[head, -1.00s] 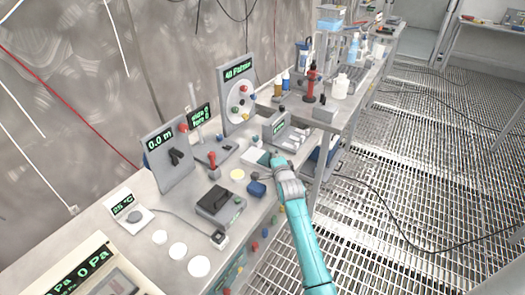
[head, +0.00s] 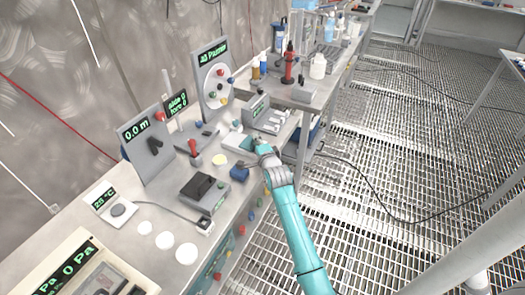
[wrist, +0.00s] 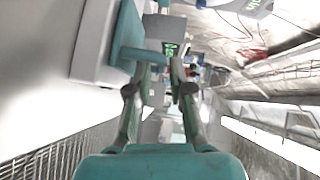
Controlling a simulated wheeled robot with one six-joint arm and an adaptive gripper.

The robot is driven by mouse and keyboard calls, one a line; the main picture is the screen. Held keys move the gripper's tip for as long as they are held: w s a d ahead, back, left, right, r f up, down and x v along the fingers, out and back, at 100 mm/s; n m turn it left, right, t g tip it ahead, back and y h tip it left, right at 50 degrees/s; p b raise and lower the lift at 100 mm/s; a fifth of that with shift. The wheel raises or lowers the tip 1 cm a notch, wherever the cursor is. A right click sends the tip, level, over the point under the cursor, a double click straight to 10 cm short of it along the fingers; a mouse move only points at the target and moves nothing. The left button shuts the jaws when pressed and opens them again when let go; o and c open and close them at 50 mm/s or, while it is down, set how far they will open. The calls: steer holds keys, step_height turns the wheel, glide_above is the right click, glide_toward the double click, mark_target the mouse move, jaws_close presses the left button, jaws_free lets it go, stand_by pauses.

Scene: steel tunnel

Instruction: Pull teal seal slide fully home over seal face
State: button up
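The teal seal slide (wrist: 127,36) shows in the wrist view as a teal plate with a tab, against a pale grey block (wrist: 94,40). In the head view a small teal patch (head: 247,143) shows just left of my fingertips, on the bench. My gripper (wrist: 160,70) is open, with a clear gap between its fingers. The left finger is right at the slide's tab; I cannot tell whether they touch. In the head view my gripper (head: 259,147) is at the bench's front edge and partly hides the block. The seal face cannot be made out.
A grey unit with a display (head: 257,108) stands behind my gripper. Bottles, including a red one (head: 289,65), stand farther back. The grating floor at right holds a cable (head: 375,200).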

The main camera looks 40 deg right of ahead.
steer(key=v, duration=1)
steer(key=s+a+f+n+y, duration=0.2)
steer(key=s+a+f+n, duration=0.25)
steer(key=s+a, duration=0.5)
steer(key=s+a+f+n+y, duration=0.1)
steer(key=s+a+f+n, duration=0.35)
steer(key=s+a, duration=0.55)
steer(key=s+a+r+n+y, duration=0.1)
steer(key=s+a+r+n, duration=0.1)
steer(key=s, duration=0.6)
steer(key=s+a+r+n+y, duration=0.1)
steer(key=s+a+r+n, duration=0.2)
steer(key=s+n, duration=0.3)
steer(key=s+a+r+n+y, duration=0.2)
steer(key=s+a+r+n, duration=0.1)
steer(key=s, duration=0.7)
steer(key=shift+s+r+n, duration=0.35)
steer(key=shift+r+n, duration=0.15)
steer(key=shift+n, duration=0.3)
